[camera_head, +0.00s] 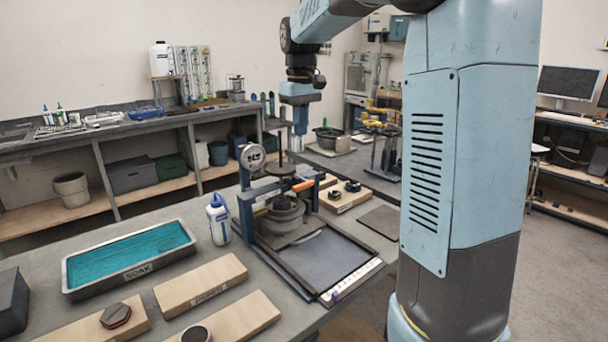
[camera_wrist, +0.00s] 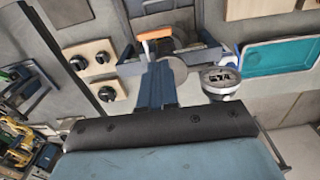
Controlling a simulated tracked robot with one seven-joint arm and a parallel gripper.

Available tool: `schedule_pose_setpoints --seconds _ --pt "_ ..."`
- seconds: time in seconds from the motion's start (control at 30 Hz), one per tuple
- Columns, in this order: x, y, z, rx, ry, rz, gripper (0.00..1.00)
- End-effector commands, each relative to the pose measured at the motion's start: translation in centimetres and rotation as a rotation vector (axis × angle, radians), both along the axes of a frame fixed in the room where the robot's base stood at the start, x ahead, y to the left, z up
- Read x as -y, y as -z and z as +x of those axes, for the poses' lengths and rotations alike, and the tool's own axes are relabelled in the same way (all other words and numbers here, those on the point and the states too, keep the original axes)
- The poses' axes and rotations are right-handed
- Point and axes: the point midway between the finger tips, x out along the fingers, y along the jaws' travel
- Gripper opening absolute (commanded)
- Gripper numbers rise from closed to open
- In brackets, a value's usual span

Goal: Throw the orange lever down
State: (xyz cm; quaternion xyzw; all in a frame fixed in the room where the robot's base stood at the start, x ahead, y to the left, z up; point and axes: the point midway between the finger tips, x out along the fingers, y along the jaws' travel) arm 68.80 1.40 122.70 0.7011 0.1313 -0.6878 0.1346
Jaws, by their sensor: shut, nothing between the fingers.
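The orange lever (camera_head: 303,185) has a short orange grip at the right side of a blue lever frame (camera_head: 247,213) on the bench. In the head view the grip looks roughly level, tilting up slightly to the right. In the wrist view the orange lever (camera_wrist: 155,34) is at the top centre, beyond the frame's blue parts. My gripper (camera_head: 298,138) points down, shut and empty, above the lever and apart from it. The wrist view shows the gripper's body at the bottom, but its fingertips are not clear there.
A dial gauge (camera_head: 252,157) stands on the frame's left. A squeeze bottle (camera_head: 218,220) and a teal soak tray (camera_head: 68,272) are to the left. Wooden blocks with black knobs (camera_head: 345,195) lie behind right. A dark flat tray (camera_head: 325,252) lies in front of the frame.

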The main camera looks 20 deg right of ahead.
Motion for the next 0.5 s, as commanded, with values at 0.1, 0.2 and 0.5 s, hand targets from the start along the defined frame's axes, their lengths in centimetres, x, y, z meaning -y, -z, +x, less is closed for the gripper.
schedule_pose_setpoints --seconds 0.1,0.2,0.5 --pt "0.02 0.32 1.01 -0.015 -0.012 0.0 0.0" --pt "0.03 0.42 1.3 -0.02 -0.016 0.0 0.0" --pt "0.03 0.43 1.3 -0.021 -0.016 0.001 0.0"
